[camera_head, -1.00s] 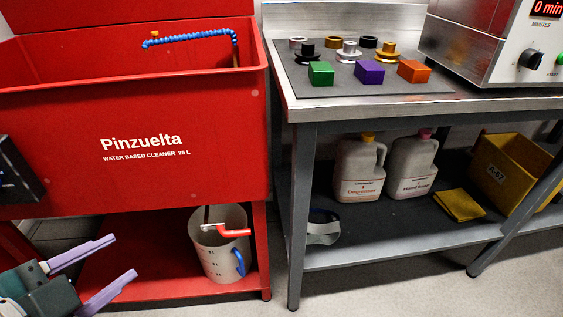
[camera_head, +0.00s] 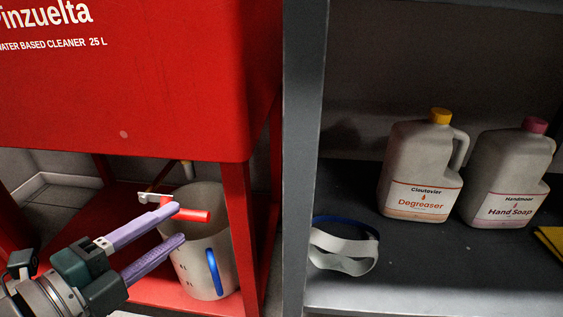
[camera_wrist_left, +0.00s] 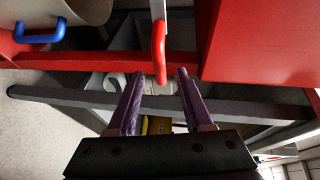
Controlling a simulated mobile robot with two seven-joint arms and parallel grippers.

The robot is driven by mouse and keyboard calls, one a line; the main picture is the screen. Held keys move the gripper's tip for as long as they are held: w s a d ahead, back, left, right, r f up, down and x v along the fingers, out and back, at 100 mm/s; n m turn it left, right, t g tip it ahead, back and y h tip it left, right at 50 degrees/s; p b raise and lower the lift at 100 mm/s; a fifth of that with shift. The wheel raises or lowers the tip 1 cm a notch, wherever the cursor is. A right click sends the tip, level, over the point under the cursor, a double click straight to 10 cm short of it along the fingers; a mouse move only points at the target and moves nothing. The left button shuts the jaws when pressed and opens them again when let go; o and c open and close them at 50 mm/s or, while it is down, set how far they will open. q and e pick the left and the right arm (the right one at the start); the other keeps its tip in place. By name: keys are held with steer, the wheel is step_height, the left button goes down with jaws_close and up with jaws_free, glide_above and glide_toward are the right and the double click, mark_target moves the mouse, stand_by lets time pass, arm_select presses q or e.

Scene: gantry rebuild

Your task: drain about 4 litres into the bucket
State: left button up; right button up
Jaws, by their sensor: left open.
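The pale bucket (camera_head: 203,262) with a blue handle (camera_head: 214,272) stands on the red lower shelf under the red cleaner tank (camera_head: 130,100). The drain valve's red lever grip (camera_head: 195,215) sits in front of the bucket's rim, on a pale metal arm. My left gripper (camera_head: 176,224) is open, its purple fingertips close to the grip. In the left wrist view the red grip (camera_wrist_left: 159,55) shows ahead, roughly between the fingertips (camera_wrist_left: 159,76); I cannot tell whether they touch. The bucket (camera_wrist_left: 85,8) is at upper left there. The bucket's inside is mostly hidden. My right gripper is not in view.
A grey bench leg (camera_head: 303,160) stands right of the red frame leg (camera_head: 250,235). On the bench's lower shelf are a degreaser jug (camera_head: 418,170), a hand soap jug (camera_head: 505,180), and a white and blue strap-like item (camera_head: 343,250).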

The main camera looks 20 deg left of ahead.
mark_target(184, 219)
arm_select(q)
steer(key=b+x, duration=0.2)
steer(key=x, duration=0.4)
steer(key=shift+w+f+b, duration=0.2)
steer(key=shift+b, duration=0.15)
steer(key=shift+w+d, duration=0.15)
steer(key=shift+w, duration=0.55)
jaws_close()
stand_by(0.4)
